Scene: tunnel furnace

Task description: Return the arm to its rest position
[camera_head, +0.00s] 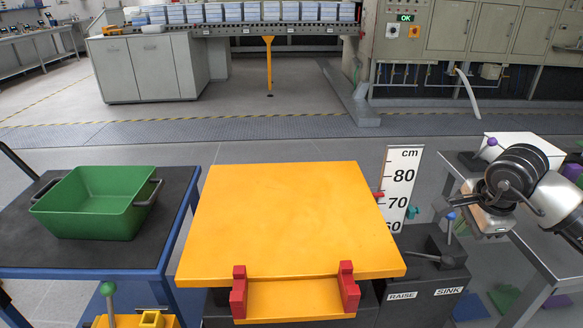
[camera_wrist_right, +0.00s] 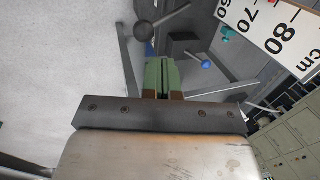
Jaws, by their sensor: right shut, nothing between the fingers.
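My right arm comes in from the right edge in the head view. Its gripper (camera_head: 441,206) points left, beside the height scale (camera_head: 403,180) and above the dark lever box (camera_head: 432,255). In the right wrist view the green fingers of the gripper (camera_wrist_right: 161,76) are together with nothing between them. A blue lever knob (camera_wrist_right: 206,65) and a dark ball knob (camera_wrist_right: 144,31) show past the fingers. I cannot tell how close the fingers are to the levers. My left gripper is not in view.
A yellow platform (camera_head: 285,215) with red stops at its front is empty in the middle. A green bin (camera_head: 95,200) stands on the dark cart (camera_head: 25,240) at left. A grey table (camera_head: 545,235) lies below my right arm.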

